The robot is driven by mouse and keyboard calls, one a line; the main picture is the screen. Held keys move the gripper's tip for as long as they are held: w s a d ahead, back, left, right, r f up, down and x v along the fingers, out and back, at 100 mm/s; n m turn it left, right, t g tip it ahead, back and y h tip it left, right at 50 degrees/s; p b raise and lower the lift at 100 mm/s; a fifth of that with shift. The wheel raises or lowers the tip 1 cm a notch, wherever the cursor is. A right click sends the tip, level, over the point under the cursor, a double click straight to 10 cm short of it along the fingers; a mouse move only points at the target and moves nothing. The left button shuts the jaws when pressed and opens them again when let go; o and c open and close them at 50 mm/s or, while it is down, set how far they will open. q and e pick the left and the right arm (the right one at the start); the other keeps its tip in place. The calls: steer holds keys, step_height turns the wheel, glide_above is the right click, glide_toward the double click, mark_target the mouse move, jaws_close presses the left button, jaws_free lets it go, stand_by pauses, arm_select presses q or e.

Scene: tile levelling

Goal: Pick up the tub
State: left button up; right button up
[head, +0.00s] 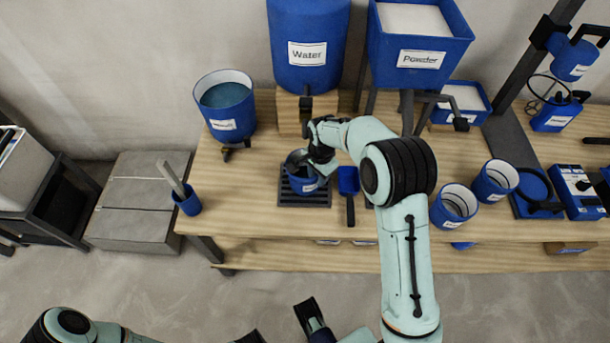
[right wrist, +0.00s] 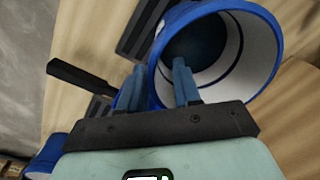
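The tub (head: 303,184) is a small blue cup with a white label, standing on a dark slatted grate (head: 304,198) below the Water tank's tap. In the right wrist view the tub (right wrist: 230,75) shows a white inside and a dark bottom. My right gripper (right wrist: 158,85) is at its rim, with one finger outside the wall and one over the mouth side. A gap shows between the fingers; firm contact is not visible. In the head view my right gripper (head: 316,165) partly hides the tub. My left arm (head: 110,332) is low at the bottom edge; its finger opening is unclear.
A blue scoop (head: 348,184) lies just right of the grate. The Water tank (head: 308,45) and Powder bin (head: 420,45) stand behind. Two similar tubs (head: 456,203) (head: 497,180) stand to the right. A blue holder (head: 188,203) is at the left edge; bench between it and the grate is clear.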

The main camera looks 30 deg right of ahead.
steer(key=shift+f, duration=1.5)
jaws_close()
steer(key=shift+w, duration=0.1)
steer(key=shift+r, duration=0.15)
